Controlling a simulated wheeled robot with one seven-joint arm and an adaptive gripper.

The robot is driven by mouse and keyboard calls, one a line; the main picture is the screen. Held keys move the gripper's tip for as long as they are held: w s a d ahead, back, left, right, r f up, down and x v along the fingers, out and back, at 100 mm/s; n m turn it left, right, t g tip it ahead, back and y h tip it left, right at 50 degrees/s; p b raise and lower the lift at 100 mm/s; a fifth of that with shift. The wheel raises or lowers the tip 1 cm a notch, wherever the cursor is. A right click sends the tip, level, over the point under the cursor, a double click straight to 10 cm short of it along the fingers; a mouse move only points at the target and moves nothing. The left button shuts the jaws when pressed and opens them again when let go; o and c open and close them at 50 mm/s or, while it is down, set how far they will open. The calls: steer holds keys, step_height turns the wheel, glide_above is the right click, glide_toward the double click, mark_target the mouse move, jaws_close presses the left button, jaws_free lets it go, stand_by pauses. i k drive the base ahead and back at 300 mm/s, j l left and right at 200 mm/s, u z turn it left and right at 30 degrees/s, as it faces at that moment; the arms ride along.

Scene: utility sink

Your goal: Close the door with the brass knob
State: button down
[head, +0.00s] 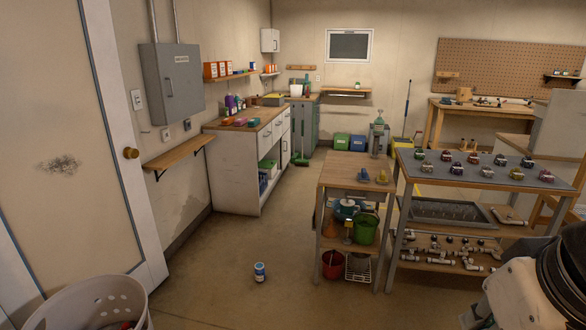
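The door (62,95) fills the left side of the head view. It has a pale frame, a beige panel and a dark scuffed patch. Its brass knob (130,152) is near the door's right edge, at mid height. The free edge stands in front of the left wall, and the floor shows beside its bottom corner. The hinge side and doorway are out of view, so I cannot tell how far open it is. My gripper is not in view; only part of my arm shows at the lower right, far from the knob.
A perforated bin (95,303) stands before the door at the lower left. A small can (260,272) is on the open floor. A narrow wall shelf (180,152) is right of the door. A wooden cart (352,178) and a metal-legged table (465,172) stand at right.

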mark_target(75, 206)
steer(key=i+u, duration=0.1)
steer(key=i, duration=0.55)
steer(key=i+l+u, duration=0.1)
steer(key=i, duration=0.5)
steer(key=i+l+u, duration=0.15)
steer(key=i, duration=0.5)
steer(key=i+u, duration=0.3)
steer(key=i, duration=0.2)
steer(key=i+u, duration=0.3)
steer(key=i, duration=0.2)
steer(key=i+l+u, duration=0.3)
steer(key=i, duration=0.2)
steer(key=i+l+u, duration=0.3)
steer(key=i, duration=0.15)
steer(key=i+j, duration=0.05)
